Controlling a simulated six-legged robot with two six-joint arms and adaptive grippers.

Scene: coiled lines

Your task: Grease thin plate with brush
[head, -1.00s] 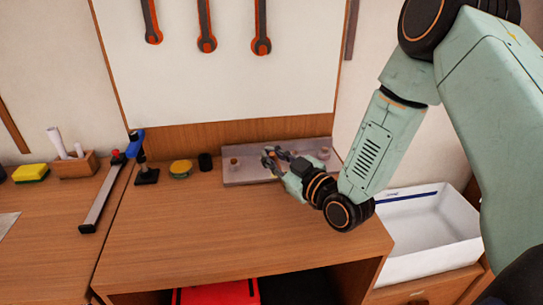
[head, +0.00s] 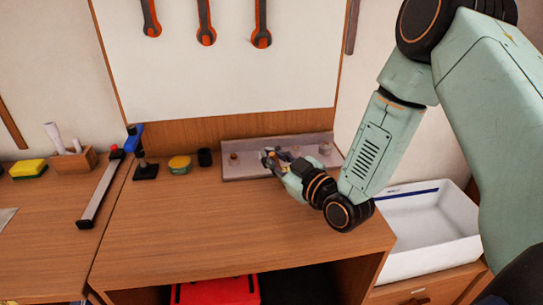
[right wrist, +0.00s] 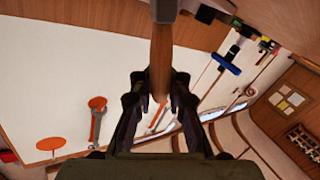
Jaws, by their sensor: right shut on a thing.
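My right gripper (head: 270,160) is at the grey rack (head: 240,172) at the back of the bench. It is shut on a brush (right wrist: 161,55). In the right wrist view its wooden handle runs between the fingers (right wrist: 160,90), with a grey part at the top edge; the bristles are not clear. The rack holds several small round pieces. A pale flat sheet (head: 6,217) at the left edge of the head view may be the thin plate; it is cut off and I cannot tell. My left gripper is out of view.
A white basin (head: 425,255) stands right of the bench. The bench front (head: 235,225) is clear.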

